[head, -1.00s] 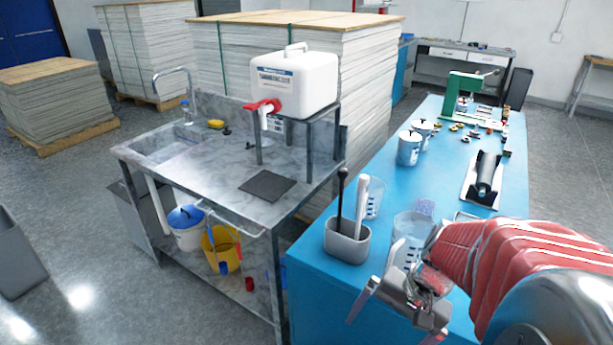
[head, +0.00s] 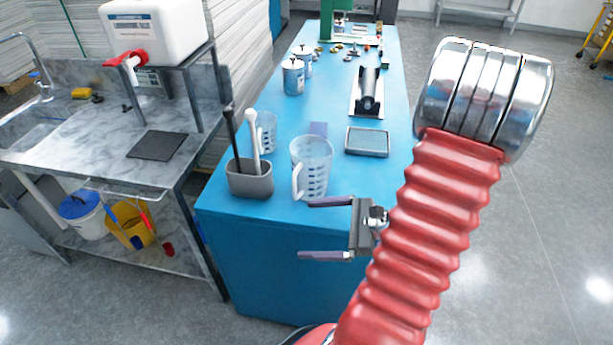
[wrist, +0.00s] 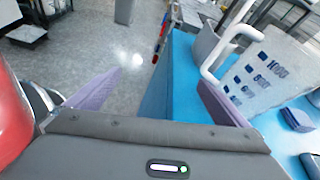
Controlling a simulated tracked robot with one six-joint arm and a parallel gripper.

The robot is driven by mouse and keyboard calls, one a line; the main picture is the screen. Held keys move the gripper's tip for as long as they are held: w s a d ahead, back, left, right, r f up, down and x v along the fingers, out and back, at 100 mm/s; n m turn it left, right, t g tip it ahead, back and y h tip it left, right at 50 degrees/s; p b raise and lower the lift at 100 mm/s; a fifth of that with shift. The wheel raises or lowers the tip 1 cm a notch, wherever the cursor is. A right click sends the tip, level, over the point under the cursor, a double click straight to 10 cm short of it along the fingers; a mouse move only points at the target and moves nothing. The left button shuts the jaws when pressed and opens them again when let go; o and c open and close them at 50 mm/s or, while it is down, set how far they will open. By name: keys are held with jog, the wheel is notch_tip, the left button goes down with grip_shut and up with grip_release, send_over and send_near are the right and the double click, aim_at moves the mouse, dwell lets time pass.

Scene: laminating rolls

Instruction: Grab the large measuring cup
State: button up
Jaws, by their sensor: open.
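The large measuring cup (head: 312,168) is clear with dark markings and a white handle on its left side. It stands upright near the front edge of the blue table. A smaller measuring cup (head: 265,132) stands behind it to the left. My gripper (head: 322,229) is open and empty, at the table's front edge, just in front of the large cup, its fingers pointing left. In the wrist view the large cup (wrist: 268,75) and its handle are at the upper right, beyond the right finger. I cannot tell whether that finger touches the cup.
A grey holder (head: 250,182) with two upright tools stands left of the large cup. Two white canisters (head: 292,76) stand further back. The marble bench (head: 100,145) is at left.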

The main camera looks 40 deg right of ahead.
aim_at(325, 173)
jog(key=d+m+t+h, duration=0.1)
jog(key=d, duration=0.1)
jog(key=w+d+m+t+h, duration=0.1)
jog(key=d+m+t, duration=0.1)
jog(key=w+d+r+m+t+h, duration=0.1)
jog(key=d+m, duration=0.1)
jog(key=d, duration=0.1)
jog(key=d+r+m+h, duration=0.1)
jog(key=w+d+r+m+t+h, duration=0.1)
jog(key=d, duration=0.1)
jog(key=d+r+t+h, duration=0.1)
jog(key=shift+w+d+r+m, duration=0.2)
jog(key=shift+d+m, duration=0.05)
jog(key=shift+m, duration=0.15)
jog(key=shift+d+r+t, duration=0.2)
jog(key=shift+r+t, duration=0.1)
jog(key=shift+t, duration=0.1)
jog(key=shift+r, duration=0.1)
jog(key=shift+w+a, duration=0.1)
jog(key=shift+w, duration=0.05)
jog(key=shift+w, duration=0.6)
jog(key=shift+w+a, duration=0.15)
jog(key=shift+w, duration=1.55)
jog(key=shift+w+a, duration=0.15)
jog(key=shift+w, duration=1.55)
